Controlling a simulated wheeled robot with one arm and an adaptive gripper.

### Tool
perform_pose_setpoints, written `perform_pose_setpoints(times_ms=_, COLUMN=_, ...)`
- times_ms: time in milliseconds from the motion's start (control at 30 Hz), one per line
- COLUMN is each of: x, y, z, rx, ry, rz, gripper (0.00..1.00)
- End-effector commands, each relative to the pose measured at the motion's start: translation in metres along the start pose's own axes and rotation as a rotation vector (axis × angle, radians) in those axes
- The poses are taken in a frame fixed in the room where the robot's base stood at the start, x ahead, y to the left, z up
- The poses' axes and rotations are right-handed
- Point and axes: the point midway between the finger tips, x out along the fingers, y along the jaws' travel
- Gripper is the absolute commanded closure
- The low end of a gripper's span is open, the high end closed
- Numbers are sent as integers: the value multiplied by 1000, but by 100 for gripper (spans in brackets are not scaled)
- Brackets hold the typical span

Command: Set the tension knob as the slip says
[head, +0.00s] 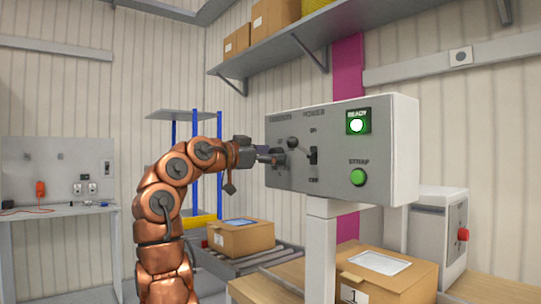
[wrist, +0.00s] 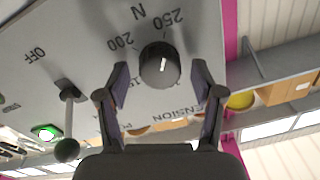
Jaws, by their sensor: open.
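The dark round tension knob (wrist: 159,66) is on the grey panel, with a short white pointer line on its face. In the wrist view, which is turned over, the marks 200 and 250 and an N show near it, and part of the word TENSION. My gripper (wrist: 160,78) is open, with one finger on each side of the knob; I cannot tell whether they touch it. In the head view my gripper (head: 274,157) is at the panel's left part and hides the knob. A white paper (head: 379,262) lies on the front carton; its writing is too small to read.
The control panel (head: 330,190) carries a power lever (head: 313,157), which also shows in the wrist view (wrist: 68,125), a lit green READY lamp (head: 357,125) and a green STRAP button (head: 358,177). Cartons (head: 240,240) stand below, one on a roller conveyor. A shelf (head: 290,45) hangs above.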

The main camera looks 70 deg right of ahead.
Motion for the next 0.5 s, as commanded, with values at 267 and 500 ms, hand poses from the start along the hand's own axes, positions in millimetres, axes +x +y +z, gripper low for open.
perform_pose_setpoints(times_ms=267, x=-4, y=0, z=0, rx=0, ry=1, rz=-1, gripper=33)
perform_pose_setpoints(times_ms=500, x=-37, y=-1, z=0, rx=2, ry=0, rz=-4, gripper=33)
